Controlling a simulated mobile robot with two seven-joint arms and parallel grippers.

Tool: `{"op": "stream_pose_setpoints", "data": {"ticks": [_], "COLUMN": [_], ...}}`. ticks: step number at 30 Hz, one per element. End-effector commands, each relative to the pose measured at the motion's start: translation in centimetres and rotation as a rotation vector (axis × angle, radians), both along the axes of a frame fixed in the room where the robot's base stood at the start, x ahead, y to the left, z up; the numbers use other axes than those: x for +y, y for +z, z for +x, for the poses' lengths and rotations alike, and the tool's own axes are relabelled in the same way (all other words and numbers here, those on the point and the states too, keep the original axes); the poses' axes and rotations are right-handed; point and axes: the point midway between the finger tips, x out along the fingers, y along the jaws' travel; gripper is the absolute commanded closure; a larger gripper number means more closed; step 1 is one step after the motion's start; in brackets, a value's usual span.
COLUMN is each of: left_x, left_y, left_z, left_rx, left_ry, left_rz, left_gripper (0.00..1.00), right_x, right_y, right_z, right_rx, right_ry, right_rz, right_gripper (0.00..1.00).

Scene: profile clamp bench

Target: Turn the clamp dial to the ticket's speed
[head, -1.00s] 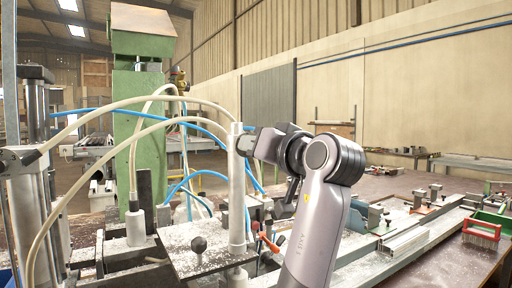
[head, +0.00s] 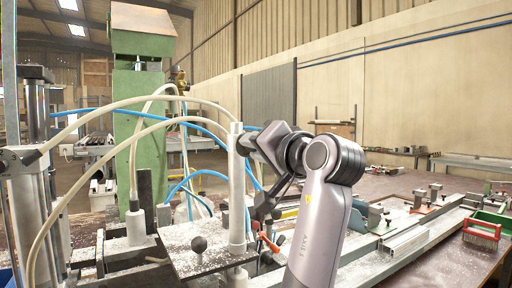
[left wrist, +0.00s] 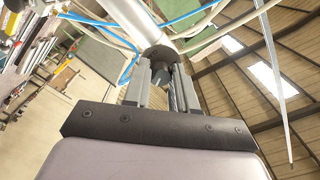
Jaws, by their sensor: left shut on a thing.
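My left gripper (head: 251,141) reaches from the right to the side of an upright pale metal post (head: 236,190). In the left wrist view my gripper (left wrist: 162,78) has its fingers shut on a small dark knob, the clamp dial (left wrist: 160,54), on the post's side. The fingers hide most of the dial, and no marks on it can be read. I cannot make out the ticket in either view. My right gripper is not in view.
Pale hoses (head: 120,103) and blue hoses (head: 200,174) arch around the post. A green machine column (head: 138,130) stands behind at left. A black ball knob (head: 199,245) stands on the plate in front. A red-handled brush (head: 481,232) lies at the far right of the bench.

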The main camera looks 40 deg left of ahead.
Motion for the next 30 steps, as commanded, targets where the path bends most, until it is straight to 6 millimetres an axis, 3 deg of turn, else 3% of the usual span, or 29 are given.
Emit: {"op": "stream_pose_setpoints", "data": {"ticks": [8,9,11,21,30], "left_x": [-0.1,-0.1,-0.1,-0.4,-4.8], "left_y": [0.1,0.1,0.1,0.0,-0.2], "left_z": [0.0,0.0,0.0,-0.1,-1.3], "left_rx": [0.001,0.001,0.0,0.0,0.0], "left_ry": [-0.002,-0.002,-0.002,-0.002,-0.006], "left_rz": [0.004,0.004,0.003,0.001,0.001], "left_gripper": [1.0,0.64,0.48,0.48,0.48], "right_x": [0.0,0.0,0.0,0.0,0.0], "right_y": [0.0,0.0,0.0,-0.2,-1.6], "right_z": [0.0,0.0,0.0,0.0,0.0], "right_rx": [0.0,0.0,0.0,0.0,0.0], "right_ry": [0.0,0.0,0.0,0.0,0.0], "right_rz": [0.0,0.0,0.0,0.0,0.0], "right_gripper": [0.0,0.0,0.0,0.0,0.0]}}
